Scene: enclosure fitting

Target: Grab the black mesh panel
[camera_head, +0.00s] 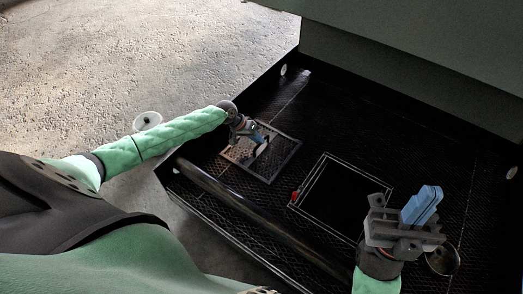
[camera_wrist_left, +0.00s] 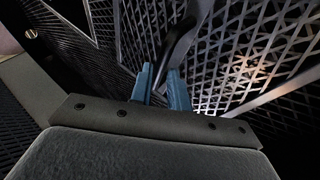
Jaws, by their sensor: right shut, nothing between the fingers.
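The black mesh panel (camera_head: 285,163) is a framed square grid on the dark mesh floor of the enclosure, left of a white-outlined black square (camera_head: 345,200). My left gripper (camera_head: 261,150) is over the panel. In the left wrist view, my left gripper's blue fingers (camera_wrist_left: 164,80) are close together, with the curved black handle (camera_wrist_left: 187,35) between them and filling the gap. The mesh (camera_wrist_left: 240,60) spreads out behind. My right gripper (camera_head: 424,203) is shut and empty, held to the right of the square.
A dark bar (camera_head: 240,205) runs along the near side of the enclosure (camera_head: 290,75). A small red piece (camera_head: 294,195) is at the square's left corner. A round dark object (camera_head: 443,260) is beside my right gripper. A green-grey wall (camera_head: 410,75) rises behind.

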